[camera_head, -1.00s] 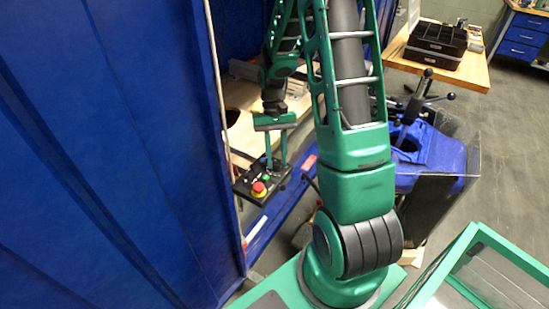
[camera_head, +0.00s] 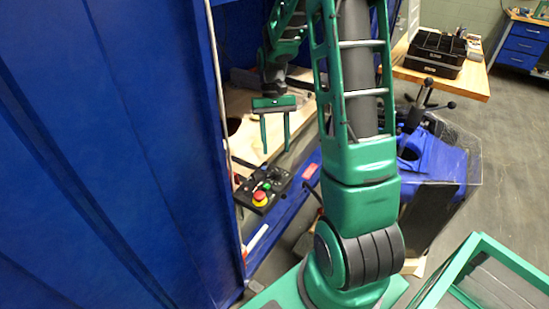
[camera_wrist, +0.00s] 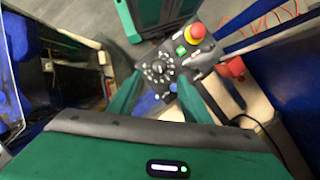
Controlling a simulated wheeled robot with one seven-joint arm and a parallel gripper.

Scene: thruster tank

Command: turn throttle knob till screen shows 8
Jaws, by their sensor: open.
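The black control panel (camera_head: 248,184) sits low beside the blue wall. It carries a red emergency button on a yellow base (camera_head: 260,198), a green button (camera_head: 267,186) and a dark round knob (camera_head: 276,172). In the wrist view the knob (camera_wrist: 159,67) sits within a ring of pale marks, with the green button (camera_wrist: 181,50) and red button (camera_wrist: 196,31) up and right of it. My gripper (camera_head: 276,151) is open and empty, its two green fingers pointing down above the panel, apart from the knob. I cannot make out a screen number in either view.
A tall blue wall (camera_head: 120,150) fills the left. A wooden surface (camera_head: 245,137) lies behind the panel. A blue machine with black handles (camera_head: 440,150) stands right of my arm. A bench with a black organiser (camera_head: 437,52) is at the back right.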

